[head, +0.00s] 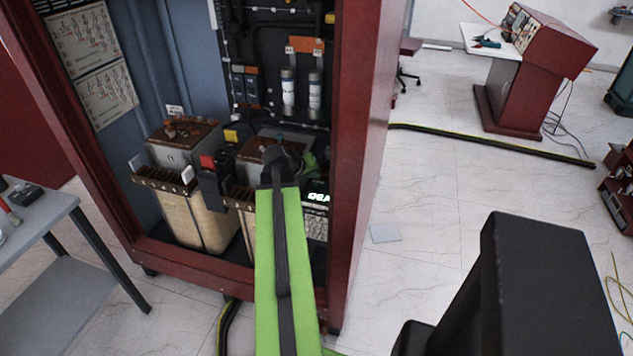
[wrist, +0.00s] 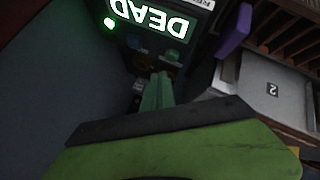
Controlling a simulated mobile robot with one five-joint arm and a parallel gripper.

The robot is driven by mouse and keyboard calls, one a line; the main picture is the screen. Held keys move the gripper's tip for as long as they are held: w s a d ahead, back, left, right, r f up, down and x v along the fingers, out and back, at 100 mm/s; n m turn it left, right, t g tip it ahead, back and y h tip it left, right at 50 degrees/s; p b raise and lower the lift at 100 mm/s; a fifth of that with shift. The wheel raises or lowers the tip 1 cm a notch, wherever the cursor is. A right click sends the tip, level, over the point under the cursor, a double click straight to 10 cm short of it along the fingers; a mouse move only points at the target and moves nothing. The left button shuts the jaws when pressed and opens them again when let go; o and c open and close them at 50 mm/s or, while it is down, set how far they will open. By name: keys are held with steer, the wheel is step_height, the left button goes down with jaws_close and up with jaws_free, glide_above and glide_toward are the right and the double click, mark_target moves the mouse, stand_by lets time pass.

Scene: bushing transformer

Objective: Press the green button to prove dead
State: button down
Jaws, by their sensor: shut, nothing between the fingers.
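In the wrist view a dark panel carries a lit display (wrist: 150,15) reading DEAD, upside down in the picture, with a bright green light (wrist: 110,22) beside it. Dim round controls sit below it, one bluish (wrist: 172,55) and one greenish (wrist: 134,41); their colours are hard to tell in the shadow. My gripper (wrist: 160,78) is shut and empty, its green fingers pointing at the panel near these controls. I cannot tell whether the tips touch a button. In the head view my arm mostly hides the gripper, and the lit display (head: 318,197) shows at its right.
The red cabinet (head: 362,130) frames the work, its right post close to my arm. Transformer tanks (head: 190,212) stand inside on the left. A grey table (head: 45,225) is outside at left.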

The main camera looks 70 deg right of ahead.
mark_target(314, 187)
step_height(314, 187, up, 4)
steer(key=p, duration=0.3)
stand_by(0.7)
